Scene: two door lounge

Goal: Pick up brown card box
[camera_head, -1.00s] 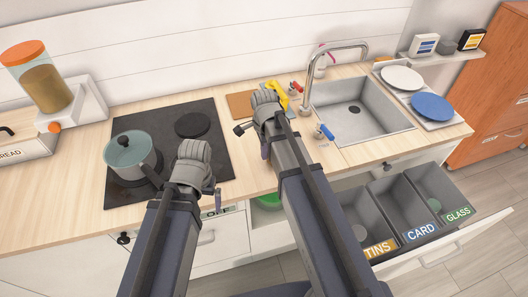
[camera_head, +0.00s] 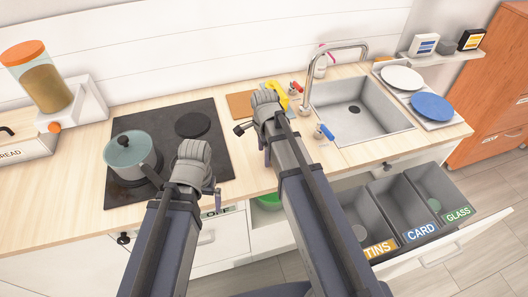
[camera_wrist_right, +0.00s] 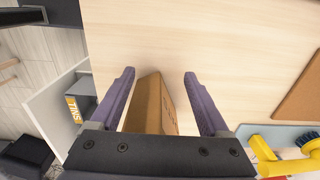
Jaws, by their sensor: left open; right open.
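The brown card box (camera_wrist_right: 152,106) stands on the light wood worktop (camera_wrist_right: 190,35) in the right wrist view. It lies between the two purple fingers of my right gripper (camera_wrist_right: 160,85), which is open. A gap shows between the box and the right finger; the box is closer to the left finger. Its lower part in the picture is hidden by the gripper body. In the head view the box is hidden behind my right arm and gripper (camera_head: 265,152). My left gripper (camera_head: 214,196) is open and empty at the worktop's front edge, by the hob.
A pot (camera_head: 132,154) stands on the black hob (camera_head: 170,120) near my left arm. A sink (camera_head: 362,112) with a tap is to the right. A brown board (camera_head: 241,104) lies behind the right gripper. An open drawer holds bins labelled TINS, CARD (camera_head: 420,232) and GLASS.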

